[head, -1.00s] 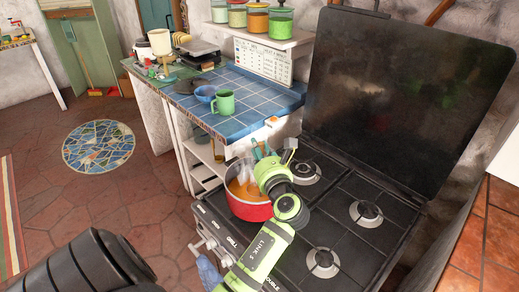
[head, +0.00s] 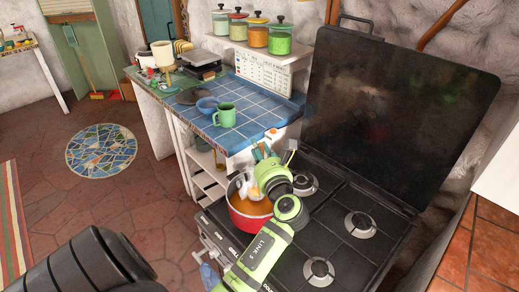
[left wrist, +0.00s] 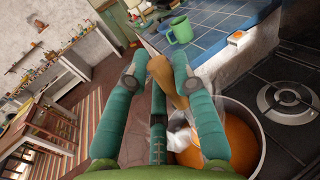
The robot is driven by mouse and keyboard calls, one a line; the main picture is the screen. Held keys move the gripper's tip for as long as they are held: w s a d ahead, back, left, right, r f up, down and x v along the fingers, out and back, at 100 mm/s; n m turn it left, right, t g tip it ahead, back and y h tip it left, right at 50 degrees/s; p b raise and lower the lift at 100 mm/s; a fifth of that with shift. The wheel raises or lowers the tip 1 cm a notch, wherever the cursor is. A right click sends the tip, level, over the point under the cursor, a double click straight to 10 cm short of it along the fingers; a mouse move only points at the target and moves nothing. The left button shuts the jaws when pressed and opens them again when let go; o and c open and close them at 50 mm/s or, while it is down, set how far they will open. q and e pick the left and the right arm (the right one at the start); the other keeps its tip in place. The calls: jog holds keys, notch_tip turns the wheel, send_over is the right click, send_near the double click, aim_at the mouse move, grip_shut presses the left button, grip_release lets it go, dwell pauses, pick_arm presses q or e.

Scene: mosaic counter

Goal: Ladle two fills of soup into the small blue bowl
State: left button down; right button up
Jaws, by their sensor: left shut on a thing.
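The small blue bowl (head: 207,104) stands on the blue-tiled counter, left of a green mug (head: 225,116). A red pot (head: 247,217) of orange soup sits on the stove's front left burner. My left gripper (head: 262,153) is above the pot's back rim, shut on the ladle. The ladle's brown handle shows between the teal fingers (left wrist: 157,75) in the left wrist view. Its pale metal end (head: 252,190) is at the pot, over or in the soup; its depth and fill cannot be told. My right gripper is not in view.
The stove's raised black lid (head: 400,115) stands behind the burners. A shelf with several lidded jars (head: 254,34) is above the counter. The tiled counter (head: 255,95) is clear right of the mug. An orange-topped item (head: 272,133) lies at its near right edge.

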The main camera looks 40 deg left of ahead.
pick_arm(q)
jog(key=shift+r+p, duration=1.2)
jog(key=shift+r, duration=1.5)
jog(key=shift+f, duration=0.1)
